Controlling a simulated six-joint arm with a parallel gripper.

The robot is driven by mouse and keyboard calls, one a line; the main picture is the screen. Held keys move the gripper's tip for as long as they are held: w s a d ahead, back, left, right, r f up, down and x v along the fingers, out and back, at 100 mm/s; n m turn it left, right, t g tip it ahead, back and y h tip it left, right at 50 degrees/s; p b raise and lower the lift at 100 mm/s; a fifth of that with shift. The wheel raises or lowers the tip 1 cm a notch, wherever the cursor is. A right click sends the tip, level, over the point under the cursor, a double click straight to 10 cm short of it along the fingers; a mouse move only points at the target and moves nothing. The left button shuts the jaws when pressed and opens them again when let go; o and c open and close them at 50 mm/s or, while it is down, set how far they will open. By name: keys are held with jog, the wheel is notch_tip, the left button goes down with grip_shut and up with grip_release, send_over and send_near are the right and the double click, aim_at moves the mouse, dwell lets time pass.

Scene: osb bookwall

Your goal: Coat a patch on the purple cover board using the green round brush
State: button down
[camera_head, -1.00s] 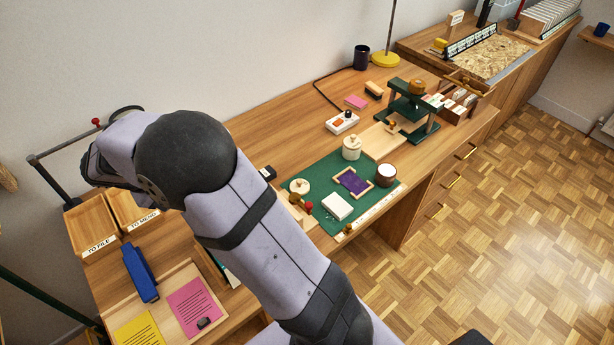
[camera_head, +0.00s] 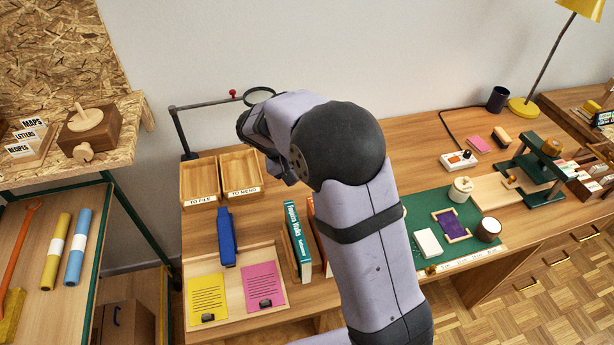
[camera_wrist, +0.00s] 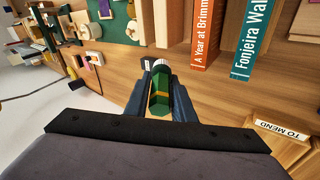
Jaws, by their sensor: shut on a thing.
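The purple cover board (camera_head: 453,225) lies flat on the green mat (camera_head: 417,212), bordered by a pale frame. It appears small at the top of the wrist view (camera_wrist: 104,8). My gripper (camera_wrist: 160,88) is shut on the green round brush (camera_wrist: 160,100), whose green handle has a yellow band. The brush's pale tip (camera_wrist: 161,66) shows past the fingers. It is held in the air, apart from the board.
On the mat are a white block (camera_head: 428,242), a lidded cream jar (camera_head: 461,189) and a dark-sided cup (camera_head: 488,230). Upright books (camera_head: 298,240) stand left of the mat, beside my arm. Wooden trays (camera_head: 199,183) and a magnifier (camera_head: 259,95) are at the back left. A green press (camera_head: 535,170) stands right.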

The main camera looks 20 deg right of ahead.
jog(key=s+d+f+m+g+p, duration=0.1)
jog(key=s+d+m+g+p, duration=0.3)
jog(key=d, duration=0.7)
jog(key=s+d+f+m, duration=0.1)
jog(key=s+d+m, duration=0.1)
jog(key=s+d, duration=0.65)
jog(key=s+d+f+m+g+p, duration=0.1)
jog(key=s+d+m+p, duration=0.15)
jog(key=d, duration=1.15)
jog(key=w+d+r+b, duration=0.1)
jog(key=w+d, duration=0.3)
jog(key=shift+w+r+m+y, duration=0.2)
jog(key=shift+r+m+y, duration=0.1)
jog(key=shift+r+m, duration=0.05)
jog(key=shift+f, duration=0.1)
notch_tip(320, 180, down, 5)
jog(key=shift+r+b, duration=0.1)
jog(key=shift+b, duration=1.1)
jog(key=shift+s+f+t+y+b, duration=0.1)
jog(key=shift+f+t+y+b, duration=0.55)
jog(key=shift+f, duration=0.8)
jog(key=shift+s+f+t+y+b, duration=0.1)
jog(key=shift+f+t+b, duration=0.25)
jog(key=shift+f+b, duration=0.85)
